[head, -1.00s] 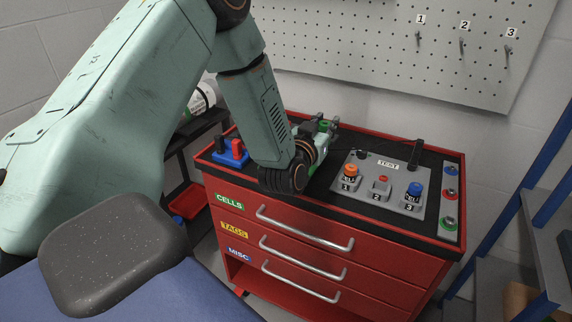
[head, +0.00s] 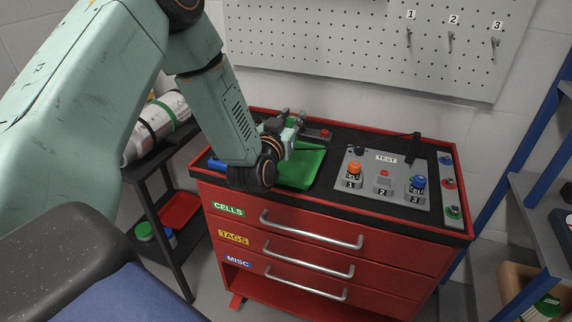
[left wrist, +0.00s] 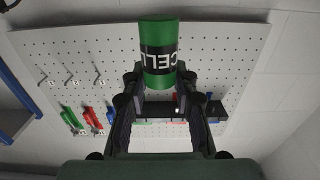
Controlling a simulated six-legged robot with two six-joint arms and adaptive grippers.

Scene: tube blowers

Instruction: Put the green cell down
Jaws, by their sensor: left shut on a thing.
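The green cell (left wrist: 159,55), with a dark band reading CELL, is between the fingertips of my left gripper (left wrist: 160,82) in the left wrist view. The gripper is shut on it. In the head view my left gripper (head: 292,122) is over the back left of the red cart's top, near the green tray (head: 304,168). I cannot clearly make out the cell there. My right gripper is not in view.
The TEST panel (head: 366,187) holds an orange cell (head: 354,169) at 1 and a blue cell (head: 417,184) at 3. A strip with coloured round parts (head: 450,185) is at the cart's right. A pegboard (head: 370,45) stands behind. A blue tray (head: 216,164) is partly hidden.

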